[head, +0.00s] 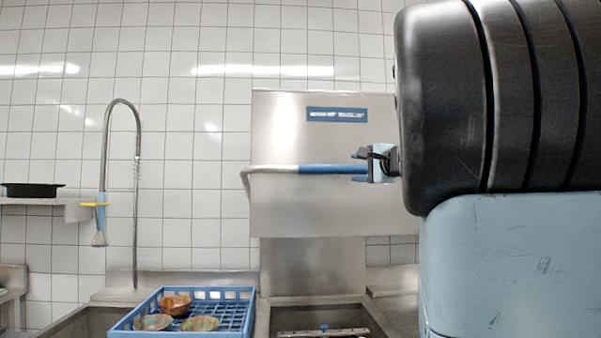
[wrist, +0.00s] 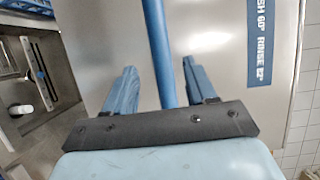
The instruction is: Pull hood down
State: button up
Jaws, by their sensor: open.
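The hood (head: 290,125) is a brushed-steel box raised above the dishwasher bay, with a blue label on its front. Its bar handle (head: 272,170) runs across the front, bare steel at the left and blue-sleeved toward the right. My gripper (head: 362,165) is at the right part of the blue sleeve. In the wrist view, the blue handle (wrist: 160,50) passes between the two open blue fingers of my gripper (wrist: 158,78), with a gap visible on each side. My arm hides the hood's right end.
A spray hose (head: 103,190) hangs at the left. A dark pan (head: 32,190) sits on a wall shelf. The bay under the hood is open.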

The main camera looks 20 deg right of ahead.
aim_at(346, 170)
jog(key=w, duration=0.6)
jog(key=w+a, duration=0.1)
jog(key=w, duration=0.2)
jog(key=shift+w+f, duration=0.15)
jog(key=shift+w, duration=0.05)
grip_shut()
